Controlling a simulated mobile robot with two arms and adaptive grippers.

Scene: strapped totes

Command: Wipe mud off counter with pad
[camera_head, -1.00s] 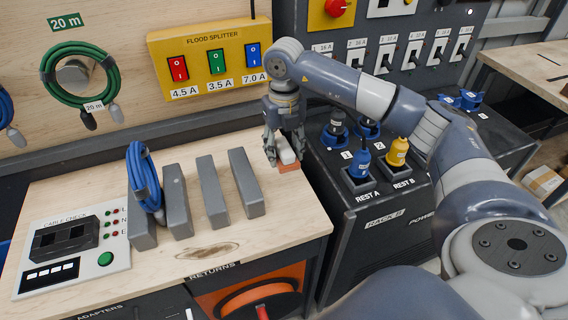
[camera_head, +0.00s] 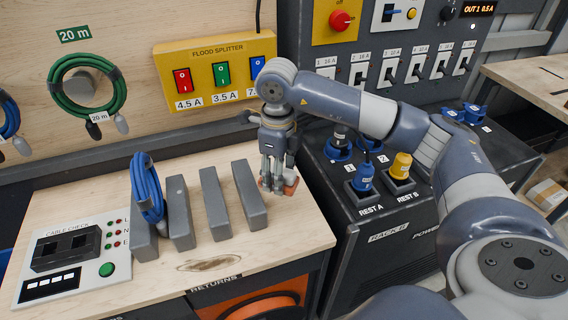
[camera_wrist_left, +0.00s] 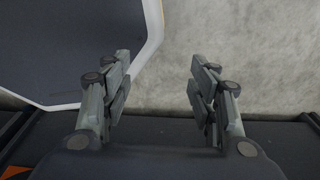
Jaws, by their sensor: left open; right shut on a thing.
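The wooden counter (camera_head: 110,180) carries a thin brown mud smear (camera_head: 210,263) near its front edge, in front of the grey dividers. My right gripper (camera_head: 276,188) is shut on an orange pad (camera_head: 291,187) at the counter's right side. The fingers hide much of the pad. The pad is at or just above the surface; I cannot tell if it touches. The smear lies to the left and front of the gripper, apart from it. My left gripper (camera_wrist_left: 160,90) shows only in the left wrist view, open and empty above a grey floor.
Several upright grey dividers (camera_head: 214,204) stand left of the gripper, with a coiled blue cable (camera_head: 147,188) among them. A cable-check panel (camera_head: 70,258) lies at the left. A dark rack with blue and yellow plugs (camera_head: 400,166) stands right of the counter.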

